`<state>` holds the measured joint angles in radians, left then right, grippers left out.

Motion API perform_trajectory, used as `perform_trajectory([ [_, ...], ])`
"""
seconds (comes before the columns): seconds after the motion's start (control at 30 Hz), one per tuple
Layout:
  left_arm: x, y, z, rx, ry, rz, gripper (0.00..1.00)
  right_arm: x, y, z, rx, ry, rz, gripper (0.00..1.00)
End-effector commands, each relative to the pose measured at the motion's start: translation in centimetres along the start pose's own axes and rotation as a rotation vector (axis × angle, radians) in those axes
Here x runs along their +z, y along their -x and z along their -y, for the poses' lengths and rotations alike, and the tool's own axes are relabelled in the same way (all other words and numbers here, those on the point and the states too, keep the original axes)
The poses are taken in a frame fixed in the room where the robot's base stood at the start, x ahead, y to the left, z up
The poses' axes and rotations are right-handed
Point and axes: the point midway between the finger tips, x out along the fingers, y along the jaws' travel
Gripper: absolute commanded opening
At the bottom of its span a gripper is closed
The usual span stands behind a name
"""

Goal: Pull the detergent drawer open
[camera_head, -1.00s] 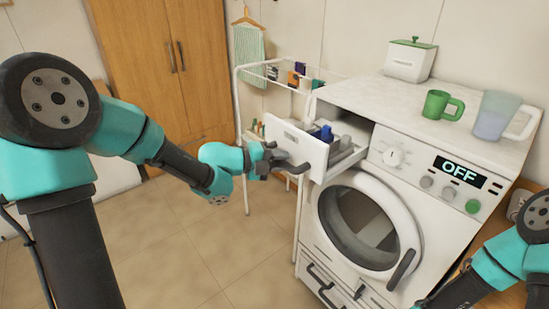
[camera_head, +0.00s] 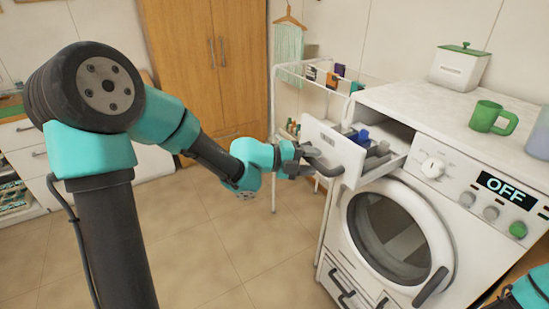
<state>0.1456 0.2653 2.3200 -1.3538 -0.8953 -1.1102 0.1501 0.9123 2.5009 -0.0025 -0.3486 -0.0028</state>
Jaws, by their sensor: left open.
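The detergent drawer (camera_head: 333,146) is pulled out from the upper left of the washing machine (camera_head: 470,228). Blue and grey inserts (camera_head: 366,143) show inside it. My left gripper (camera_head: 312,160) is at the drawer's front, beside its dark handle (camera_head: 326,168). Its jaws are open; whether a finger touches the handle is hard to tell at this size. The machine's round door (camera_head: 398,235) is shut and its display (camera_head: 507,190) reads OFF. Of my right arm only a small teal part shows at the lower right corner; its gripper is out of view.
A green mug (camera_head: 492,117) and a white box with a green lid (camera_head: 459,68) stand on the machine's top, with a jug (camera_head: 540,135) at the right edge. A white drying rack (camera_head: 272,140) stands behind the drawer. The tiled floor (camera_head: 215,245) ahead is clear.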

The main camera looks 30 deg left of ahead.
Motion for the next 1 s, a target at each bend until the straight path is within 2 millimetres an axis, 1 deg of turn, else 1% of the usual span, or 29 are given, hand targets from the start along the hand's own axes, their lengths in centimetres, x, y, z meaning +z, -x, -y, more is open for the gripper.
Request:
perform_trajectory([
  [0.6, 0.1, 9.9, 0.0, -0.001, 0.001, 0.005, 0.51, 0.0, 0.0, 0.0, 0.0, 0.0, 0.0, 0.0],
  [0.9, 0.1, 14.3, 0.0, 0.0, 0.001, 0.005, 0.51, 0.0, 0.0, 0.0, 0.0, 0.0, 0.0, 0.0],
  [1.0, 0.1, 15.4, 0.0, -0.001, 0.002, 0.004, 0.51, 0.0, 0.0, 0.0, 0.0, 0.0, 0.0, 0.0],
])
